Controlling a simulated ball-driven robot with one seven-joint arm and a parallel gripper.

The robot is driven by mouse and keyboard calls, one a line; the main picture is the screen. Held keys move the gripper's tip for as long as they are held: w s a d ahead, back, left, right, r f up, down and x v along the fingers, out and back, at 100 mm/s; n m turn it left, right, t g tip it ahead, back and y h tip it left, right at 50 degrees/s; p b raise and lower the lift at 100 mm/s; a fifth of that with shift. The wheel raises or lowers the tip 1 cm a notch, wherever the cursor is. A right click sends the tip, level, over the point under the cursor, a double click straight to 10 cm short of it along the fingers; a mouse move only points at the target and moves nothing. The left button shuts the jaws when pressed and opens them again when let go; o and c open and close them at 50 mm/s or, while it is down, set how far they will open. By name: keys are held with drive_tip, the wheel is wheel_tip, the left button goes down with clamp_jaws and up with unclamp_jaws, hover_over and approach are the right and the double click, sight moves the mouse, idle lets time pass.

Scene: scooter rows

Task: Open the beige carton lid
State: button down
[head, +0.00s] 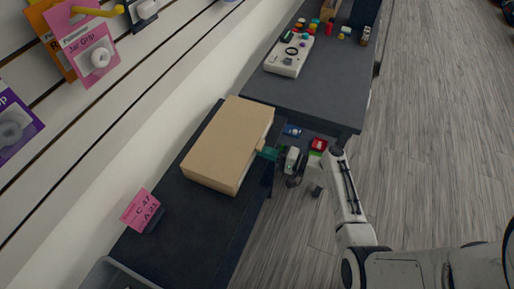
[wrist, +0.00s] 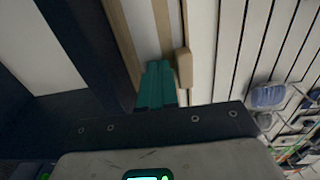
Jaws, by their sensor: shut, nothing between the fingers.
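The beige carton (head: 232,136) sits on a dark table, with its lid lying flat and closed in the head view. A small beige tab (head: 261,146) sticks out from the lid's right edge; it also shows in the wrist view (wrist: 183,67). My gripper (head: 268,153) is shut and empty, its teal fingertips close beside the tab on the carton's right side. In the wrist view the teal fingers (wrist: 157,84) are together, just left of the tab. I cannot tell whether they touch the tab or the carton.
A pink price card (head: 141,209) stands on the near table (head: 196,222). A grey tray (head: 112,275) is at its front end. A farther table (head: 318,95) holds a white control box (head: 289,54) and small colored items. A slatted wall with hanging packs rises at left. Wooden floor lies open at right.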

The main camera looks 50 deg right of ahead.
drive_tip(key=shift+r+p, duration=0.75)
drive_tip(key=shift+r, duration=0.25)
drive_tip(key=r+p, duration=0.3)
drive_tip(key=r, duration=0.1)
drive_tip(key=shift+w+r+p, duration=0.2)
drive_tip(key=shift+r+p, duration=0.15)
drive_tip(key=shift+r, duration=0.2)
idle(0.5)
drive_tip(key=shift+w+a+r+p, duration=0.1)
drive_tip(key=shift+w+r+p, duration=0.05)
drive_tip(key=shift+r+p, duration=0.6)
drive_tip(key=shift+w+a+r+p, duration=0.15)
drive_tip(key=shift+r+p, duration=0.35)
drive_tip(key=shift+r, duration=0.3)
drive_tip(key=shift+w+r+p, duration=0.15)
drive_tip(key=shift+r+p, duration=0.5)
drive_tip(key=shift+r, duration=0.15)
drive_tip(key=w+r, duration=0.1)
drive_tip(key=w+a+r+p, duration=0.1)
drive_tip(key=w+r, duration=0.1)
drive_tip(key=shift+w+a+r, duration=0.1)
drive_tip(key=shift+w+r, duration=0.1)
drive_tip(key=shift+r, duration=0.05)
